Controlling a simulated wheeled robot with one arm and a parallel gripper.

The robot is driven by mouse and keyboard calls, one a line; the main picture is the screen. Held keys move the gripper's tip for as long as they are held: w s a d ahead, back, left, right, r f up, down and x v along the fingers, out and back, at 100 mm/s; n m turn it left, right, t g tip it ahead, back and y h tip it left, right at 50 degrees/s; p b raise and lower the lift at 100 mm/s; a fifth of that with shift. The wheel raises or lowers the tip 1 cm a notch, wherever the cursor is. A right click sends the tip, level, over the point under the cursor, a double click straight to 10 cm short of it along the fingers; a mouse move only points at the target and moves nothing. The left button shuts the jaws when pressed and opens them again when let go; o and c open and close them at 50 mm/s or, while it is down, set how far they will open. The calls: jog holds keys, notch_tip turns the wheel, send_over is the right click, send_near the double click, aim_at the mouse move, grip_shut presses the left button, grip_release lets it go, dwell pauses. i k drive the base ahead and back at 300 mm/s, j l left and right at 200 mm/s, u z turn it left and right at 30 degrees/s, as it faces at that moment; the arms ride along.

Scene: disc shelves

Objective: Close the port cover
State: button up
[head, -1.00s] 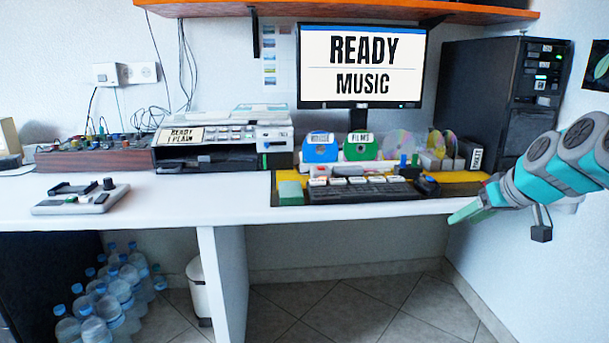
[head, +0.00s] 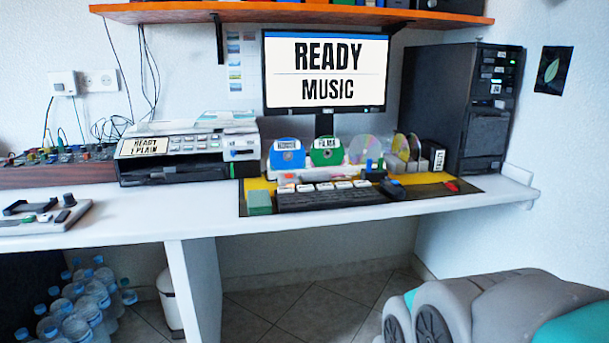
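The black computer tower (head: 440,105) stands upright at the right end of the white desk. Its front has several bays with small labels and a green light near the top. I cannot make out a port cover for certain, on the tower or elsewhere, nor whether one is open or shut. Only teal and grey links of my arm show, at the bottom right, in front of the desk and apart from the tower. My gripper is outside the picture.
The desk (head: 130,214) holds a printer-like machine (head: 190,150), a keyboard (head: 330,198), a disc rack with a blue disc (head: 287,153) and green disc (head: 326,150), and a monitor (head: 325,72). A small red object (head: 452,186) lies on the mat. Bottles (head: 85,305) stand below left.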

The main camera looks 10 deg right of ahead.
aim_at(497, 103)
jog(key=i+l+z, duration=0.15)
jog(key=z, duration=0.25)
jog(key=i+l+z, duration=0.1)
jog(key=z, duration=0.35)
jog(key=i, duration=0.05)
